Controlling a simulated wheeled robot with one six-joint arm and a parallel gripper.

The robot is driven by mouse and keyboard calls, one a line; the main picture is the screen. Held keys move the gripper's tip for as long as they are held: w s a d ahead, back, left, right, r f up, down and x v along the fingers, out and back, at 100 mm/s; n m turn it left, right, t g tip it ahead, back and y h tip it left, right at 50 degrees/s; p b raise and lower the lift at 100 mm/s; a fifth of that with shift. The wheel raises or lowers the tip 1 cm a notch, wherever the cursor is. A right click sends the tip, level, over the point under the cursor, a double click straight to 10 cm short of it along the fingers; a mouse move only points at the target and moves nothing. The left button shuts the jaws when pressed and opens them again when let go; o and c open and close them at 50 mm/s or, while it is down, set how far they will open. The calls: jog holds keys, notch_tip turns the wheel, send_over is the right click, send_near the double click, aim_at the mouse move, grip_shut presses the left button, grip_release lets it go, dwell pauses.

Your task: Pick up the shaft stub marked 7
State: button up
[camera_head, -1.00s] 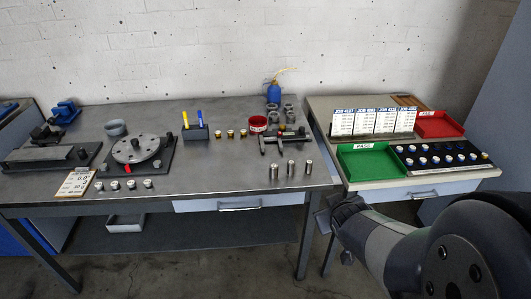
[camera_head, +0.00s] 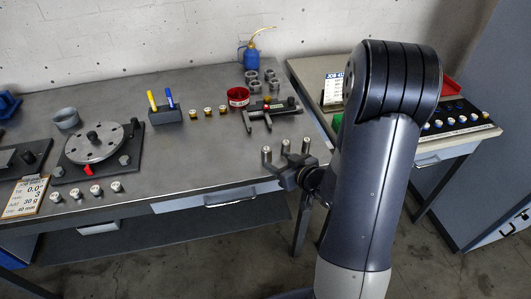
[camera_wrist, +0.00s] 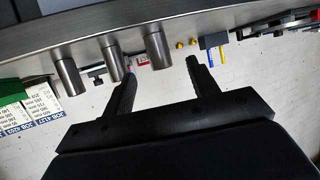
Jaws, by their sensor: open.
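Three upright metal shaft stubs stand in a row near the front right of the workbench: the left one (camera_head: 266,155), the middle one (camera_head: 285,147) and the right one (camera_head: 306,145). No number is legible on any of them. My gripper (camera_head: 292,166) is at the row, at the bench's front edge, and partly covers the stubs' lower parts. In the wrist view my gripper (camera_wrist: 161,68) is open and empty. There the view is inverted; the rightmost stub (camera_wrist: 157,48) appears between the finger lines, the middle stub (camera_wrist: 112,62) beside one finger, and another stub (camera_wrist: 68,75) outside. Contact cannot be told.
Behind the stubs lie a dark fixture (camera_head: 270,112), a red bowl (camera_head: 238,97) and several grey rings (camera_head: 252,82). Brass pieces (camera_head: 208,111) and a pen block (camera_head: 165,115) stand left. My arm hides much of the side table (camera_head: 455,145).

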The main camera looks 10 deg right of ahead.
aim_at(270, 155)
jog(key=shift+p+x, duration=0.4)
jog(key=shift+x, duration=3.05)
jog(key=shift+d, duration=0.1)
jog(key=shift+c, duration=0.2)
grip_shut()
